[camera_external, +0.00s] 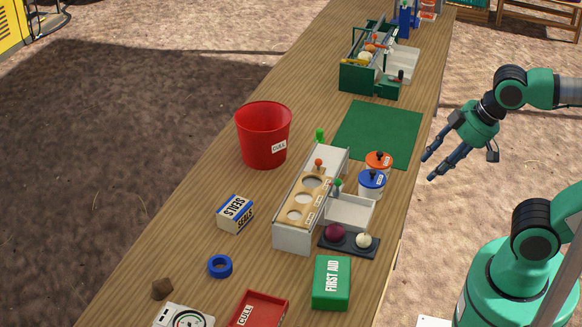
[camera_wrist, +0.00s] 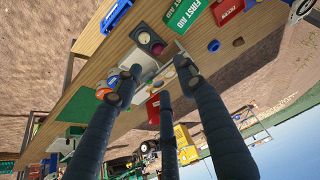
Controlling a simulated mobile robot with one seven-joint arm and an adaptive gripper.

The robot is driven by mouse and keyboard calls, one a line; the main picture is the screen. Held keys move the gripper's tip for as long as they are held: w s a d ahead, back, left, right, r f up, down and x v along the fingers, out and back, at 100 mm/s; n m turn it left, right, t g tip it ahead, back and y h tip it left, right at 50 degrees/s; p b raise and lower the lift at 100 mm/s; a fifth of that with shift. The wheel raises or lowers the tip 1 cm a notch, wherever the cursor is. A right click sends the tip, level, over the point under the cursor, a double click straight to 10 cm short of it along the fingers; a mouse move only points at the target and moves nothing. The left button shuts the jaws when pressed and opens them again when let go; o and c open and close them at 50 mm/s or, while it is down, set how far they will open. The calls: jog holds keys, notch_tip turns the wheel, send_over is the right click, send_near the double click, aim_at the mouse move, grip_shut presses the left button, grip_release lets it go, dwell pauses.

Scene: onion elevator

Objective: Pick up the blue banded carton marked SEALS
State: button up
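The SEALS carton (camera_external: 235,213) is a small white box with a blue band and dark lettering. It sits on the wooden bench, left of the grey sorting rack and in front of the red bucket. Its lettering appears upside down in the external view. I cannot make it out in the wrist view, where my fingers cover part of the bench. My gripper (camera_external: 429,167) is off the bench's right edge, well to the right of the carton. Its fingers are spread and empty; they also show in the wrist view (camera_wrist: 155,80).
The grey rack (camera_external: 292,235), red CULL bucket (camera_external: 262,140), orange-lidded tub (camera_external: 379,161) and blue-lidded tub (camera_external: 371,186) stand on the bench (camera_external: 165,240). A FIRST AID box (camera_external: 332,283), blue ring (camera_external: 220,266) and red tray (camera_external: 259,311) are nearer. Bare wood surrounds the carton.

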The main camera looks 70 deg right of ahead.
jog(key=o, duration=1.5)
jog(key=shift+o, duration=0.2)
